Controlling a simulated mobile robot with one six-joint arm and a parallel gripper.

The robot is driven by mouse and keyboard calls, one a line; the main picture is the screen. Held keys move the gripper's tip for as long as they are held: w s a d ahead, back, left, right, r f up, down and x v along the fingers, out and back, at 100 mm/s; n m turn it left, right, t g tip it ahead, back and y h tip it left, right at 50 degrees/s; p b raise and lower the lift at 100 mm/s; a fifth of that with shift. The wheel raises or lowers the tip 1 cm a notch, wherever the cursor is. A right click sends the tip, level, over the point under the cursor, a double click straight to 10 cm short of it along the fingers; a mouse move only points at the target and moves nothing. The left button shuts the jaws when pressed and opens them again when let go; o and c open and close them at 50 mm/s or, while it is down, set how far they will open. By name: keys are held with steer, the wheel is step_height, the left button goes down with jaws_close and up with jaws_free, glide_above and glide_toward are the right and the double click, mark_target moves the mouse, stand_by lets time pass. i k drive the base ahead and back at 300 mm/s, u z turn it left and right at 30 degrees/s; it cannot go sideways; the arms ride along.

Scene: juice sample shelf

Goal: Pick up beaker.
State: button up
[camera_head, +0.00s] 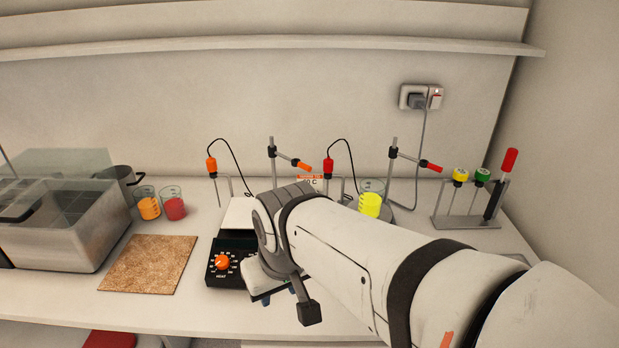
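Three beakers with coloured liquid show in the head view. One with orange liquid (149,207) and one with red liquid (174,207) stand close together at the back left, behind the brown mat. One with yellow liquid (370,204) stands upright further right, behind my arm, near a stand. My arm reaches in from the lower right across the bench. My gripper (278,298) is partly hidden at the arm's end, by the bench's front edge, just right of the black control panel. It is apart from all three beakers. Its opening cannot be made out.
A hotplate with an orange knob (222,262) stands left of my gripper. Probe stands with cables rise behind. A glass-lidded bath (65,230) and a pot (122,177) are at left. A rack of tools (465,221) stands right. The brown mat (148,265) is bare.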

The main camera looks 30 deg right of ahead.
mark_target(370, 199)
steer(key=u, duration=0.1)
steer(key=k, duration=1.75)
steer(key=z, duration=0.95)
steer(key=i, duration=1.7)
steer(key=z, duration=0.05)
